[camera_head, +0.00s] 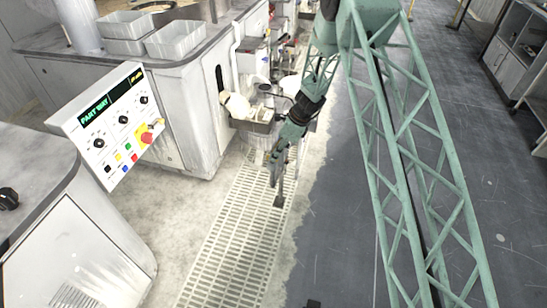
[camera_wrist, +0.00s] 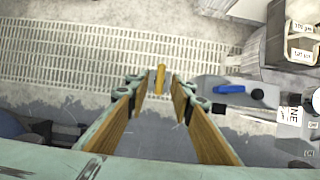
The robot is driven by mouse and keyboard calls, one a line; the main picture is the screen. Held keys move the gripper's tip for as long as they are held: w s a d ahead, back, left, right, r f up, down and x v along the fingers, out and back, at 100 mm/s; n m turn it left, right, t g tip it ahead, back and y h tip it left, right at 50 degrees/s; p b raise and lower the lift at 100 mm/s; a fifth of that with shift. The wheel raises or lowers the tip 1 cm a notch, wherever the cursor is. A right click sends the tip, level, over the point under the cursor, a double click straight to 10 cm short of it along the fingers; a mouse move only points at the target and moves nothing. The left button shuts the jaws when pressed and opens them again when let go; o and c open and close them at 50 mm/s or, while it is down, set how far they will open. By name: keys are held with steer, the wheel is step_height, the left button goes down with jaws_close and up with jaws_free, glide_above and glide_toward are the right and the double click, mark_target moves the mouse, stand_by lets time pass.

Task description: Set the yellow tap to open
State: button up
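A narrow upright yellow piece, which looks like the yellow tap's handle (camera_wrist: 160,78), shows in the wrist view in the gap between my fingertips, slightly beyond them. I cannot tell whether it touches a finger. My gripper (camera_wrist: 158,93) is open, its two fingers spread on either side of that piece. In the head view my gripper (camera_head: 277,188) points down over the pale floor grating, right of the white machine. The yellow tap cannot be made out in the head view.
A blue handle (camera_wrist: 235,90) on a grey fitting lies right of my fingers. The control panel (camera_head: 112,122) has a display reading "PART WAY", knobs and a red button. Grey trays (camera_head: 175,40) stand on the machine. The floor grating (camera_head: 235,240) is clear.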

steer(key=shift+x, duration=1.15)
jaws_close()
